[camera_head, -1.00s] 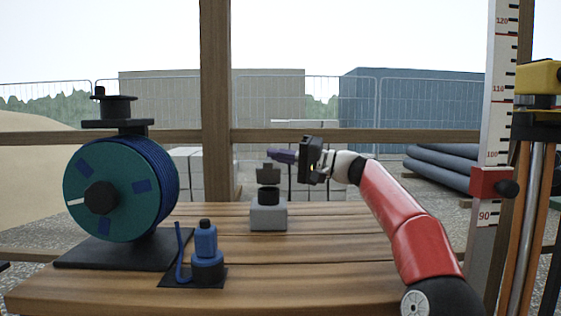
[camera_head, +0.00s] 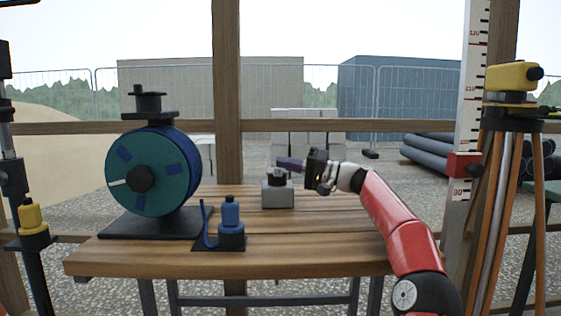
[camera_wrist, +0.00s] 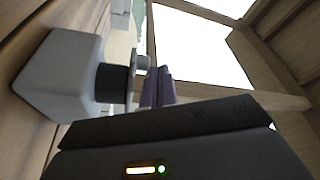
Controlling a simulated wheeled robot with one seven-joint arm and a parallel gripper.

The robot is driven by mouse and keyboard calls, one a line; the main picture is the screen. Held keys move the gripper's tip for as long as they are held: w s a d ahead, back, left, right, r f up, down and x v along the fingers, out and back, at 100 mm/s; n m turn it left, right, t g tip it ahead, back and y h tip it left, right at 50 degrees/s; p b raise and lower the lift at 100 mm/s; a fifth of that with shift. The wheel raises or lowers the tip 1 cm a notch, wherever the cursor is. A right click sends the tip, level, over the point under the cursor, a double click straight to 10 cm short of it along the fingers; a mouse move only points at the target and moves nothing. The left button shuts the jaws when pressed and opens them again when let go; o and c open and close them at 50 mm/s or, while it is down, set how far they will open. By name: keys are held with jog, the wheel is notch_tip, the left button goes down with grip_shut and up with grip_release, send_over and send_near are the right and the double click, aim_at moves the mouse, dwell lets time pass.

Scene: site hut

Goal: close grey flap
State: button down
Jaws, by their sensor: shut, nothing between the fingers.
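A small grey box (camera_head: 278,196) stands on the wooden table with a black collar (camera_wrist: 112,83) on its top. The grey flap (camera_head: 275,173) sits over the collar and looks low and close to it. In the wrist view the flap (camera_wrist: 131,82) shows nearly edge-on beside the collar's mouth, with a small grey knob-like piece by it. I cannot tell whether it lies fully flat. My gripper (camera_head: 289,163) has purple fingers, shut and empty, just above and beside the flap. In the wrist view the fingertips (camera_wrist: 158,85) are very near the flap; contact is unclear.
A blue cable reel (camera_head: 152,172) on a black base stands on the table's left. A yellow level on a tripod (camera_head: 511,76) and a measuring staff (camera_head: 468,100) stand right.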

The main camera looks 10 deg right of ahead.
jog(key=shift+s+f, duration=0.1)
jog(key=shift+f, duration=0.5)
jog(key=r+b+v, duration=0.1)
jog(key=v, duration=0.6)
jog(key=shift+s+d+f, duration=0.3)
jog(key=shift+d, duration=0.1)
